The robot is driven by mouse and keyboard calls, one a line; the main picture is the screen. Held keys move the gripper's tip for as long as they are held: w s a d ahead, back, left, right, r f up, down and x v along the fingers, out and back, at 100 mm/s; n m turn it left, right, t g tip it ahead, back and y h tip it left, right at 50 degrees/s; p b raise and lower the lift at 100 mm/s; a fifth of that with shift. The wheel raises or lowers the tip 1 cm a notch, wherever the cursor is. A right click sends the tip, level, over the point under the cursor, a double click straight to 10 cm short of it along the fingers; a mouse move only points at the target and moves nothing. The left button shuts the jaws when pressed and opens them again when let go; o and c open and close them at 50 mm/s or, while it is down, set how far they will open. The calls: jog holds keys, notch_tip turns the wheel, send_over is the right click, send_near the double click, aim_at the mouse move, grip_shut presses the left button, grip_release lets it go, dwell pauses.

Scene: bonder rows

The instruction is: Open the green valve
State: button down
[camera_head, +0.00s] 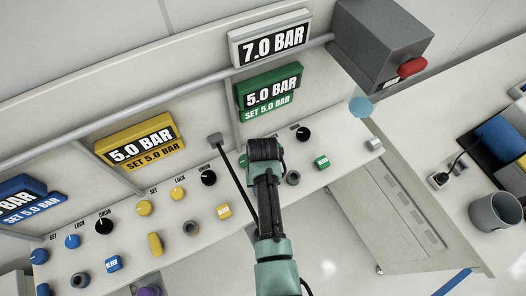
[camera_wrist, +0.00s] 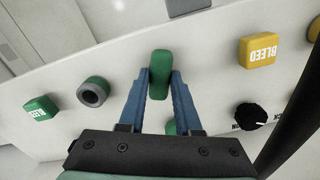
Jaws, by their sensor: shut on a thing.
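The green valve is an elongated green handle (camera_wrist: 160,72) on the pale panel, standing upright in the middle of the wrist view. My gripper (camera_wrist: 162,85) has its two blue fingers on either side of the handle, shut on it. In the head view my gripper (camera_head: 264,152) and arm cover the valve. The green display (camera_head: 270,88) above it reads 5.0 BAR, SET 5.0 BAR.
A green bleed button (camera_head: 321,162) and a dark port (camera_head: 293,178) sit to the right of my gripper. The yellow section has a valve handle (camera_head: 155,244), knobs and a bleed button (camera_head: 223,211). A grey box with a red handle (camera_head: 412,67) is upper right.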

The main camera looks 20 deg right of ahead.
jog(key=shift+w+n+p, duration=0.1)
jog(key=shift+n+p, duration=0.2)
jog(key=shift+n, duration=1.9)
jog(key=c, duration=0.6)
grip_release()
notch_tip(320, 180, up, 13)
jog(key=b, duration=0.2)
